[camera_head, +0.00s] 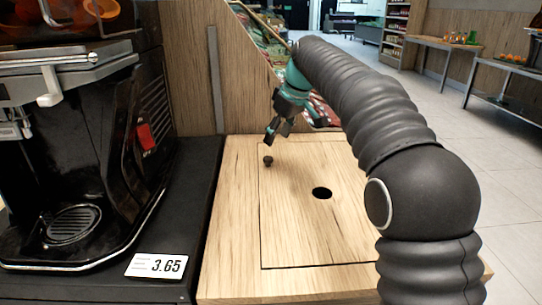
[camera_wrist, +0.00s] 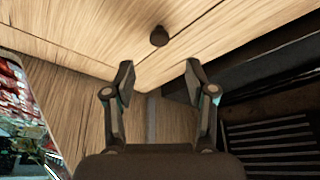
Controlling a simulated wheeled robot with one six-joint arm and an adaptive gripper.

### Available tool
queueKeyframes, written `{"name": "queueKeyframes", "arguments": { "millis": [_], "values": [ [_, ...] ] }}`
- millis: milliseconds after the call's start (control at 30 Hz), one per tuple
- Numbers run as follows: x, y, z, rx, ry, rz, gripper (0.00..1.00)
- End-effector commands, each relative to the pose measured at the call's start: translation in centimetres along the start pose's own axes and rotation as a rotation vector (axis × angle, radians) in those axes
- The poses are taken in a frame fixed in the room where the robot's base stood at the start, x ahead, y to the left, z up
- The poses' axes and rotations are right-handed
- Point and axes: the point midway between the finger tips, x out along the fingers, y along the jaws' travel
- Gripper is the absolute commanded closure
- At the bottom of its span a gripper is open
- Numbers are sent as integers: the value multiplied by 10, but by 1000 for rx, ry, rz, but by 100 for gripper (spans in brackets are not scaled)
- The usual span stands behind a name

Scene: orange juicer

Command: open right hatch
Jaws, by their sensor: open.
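The right hatch (camera_head: 300,225) is a wooden panel lying flat and closed in the wooden counter top, outlined by a thin dark seam. A small dark knob (camera_head: 268,161) stands near its far left corner. A round dark hole (camera_head: 322,193) sits near its middle. My gripper (camera_head: 272,137) is just above and behind the knob, its fingers pointing down. In the wrist view my gripper (camera_wrist: 159,75) is open with nothing between its fingers. The knob (camera_wrist: 159,36) shows ahead of the fingertips, between their lines and apart from them.
A black juicer (camera_head: 80,140) with a red switch stands on a black counter at left, with a price tag (camera_head: 158,265) in front. A wooden panel (camera_head: 190,70) rises behind the hatch. Open tiled floor (camera_head: 505,180) lies at right.

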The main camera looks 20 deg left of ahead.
Motion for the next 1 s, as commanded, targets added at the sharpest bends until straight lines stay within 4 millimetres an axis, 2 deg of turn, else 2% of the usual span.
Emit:
{"name": "queueKeyframes", "arguments": {
  "millis": [33, 200, 400, 600, 867, 900, 1000],
  "values": [
    [12, 0, 1, 0, -1, -1, 44],
    [42, 1, 1, 2, -1, 0, 44],
    [67, 2, 1, 3, 0, 1, 44],
    [78, 3, 2, 4, 1, 3, 44],
    [79, 3, 2, 5, 1, 3, 44],
    [79, 3, 2, 5, 1, 3, 49],
    [79, 3, 2, 5, 1, 3, 74]
  ]
}}
